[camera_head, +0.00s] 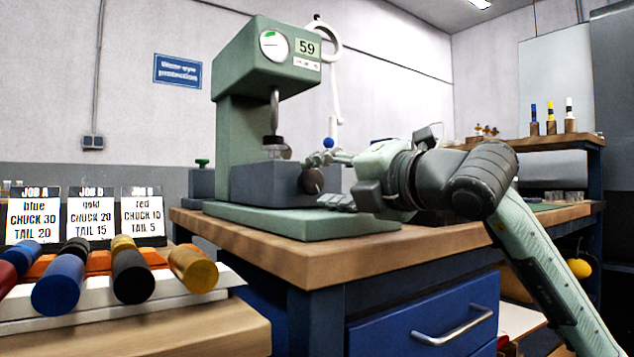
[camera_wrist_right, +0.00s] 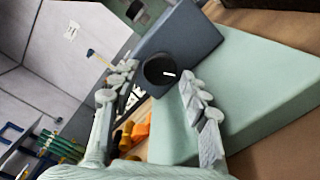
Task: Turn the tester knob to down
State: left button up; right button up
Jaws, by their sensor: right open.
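The tester (camera_head: 245,110) is a green column machine with a dial and a "59" label, standing on the wooden bench. Its dark round knob (camera_head: 312,181) is on the dark grey block (camera_head: 265,184) above the green base. In the right wrist view the knob (camera_wrist_right: 157,71) carries a short white mark on its right side, toward the pale green base (camera_wrist_right: 245,85). My right gripper (camera_head: 338,180) is open, with one finger above and one below the knob's level. In the wrist view its fingers (camera_wrist_right: 158,76) flank the knob with gaps visible. My left gripper is out of view.
Job cards (camera_head: 92,214) and a white rack (camera_head: 120,303) with coloured cylinders stand at the lower left. The wooden bench top (camera_head: 285,262) is clear in front of the tester base. A blue drawer (camera_head: 425,325) is below. A back shelf holds several small bottles (camera_head: 551,122).

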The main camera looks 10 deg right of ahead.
jog(key=shift+x, duration=1.05)
jog(key=c, duration=0.9)
jog(key=shift+o, duration=0.2)
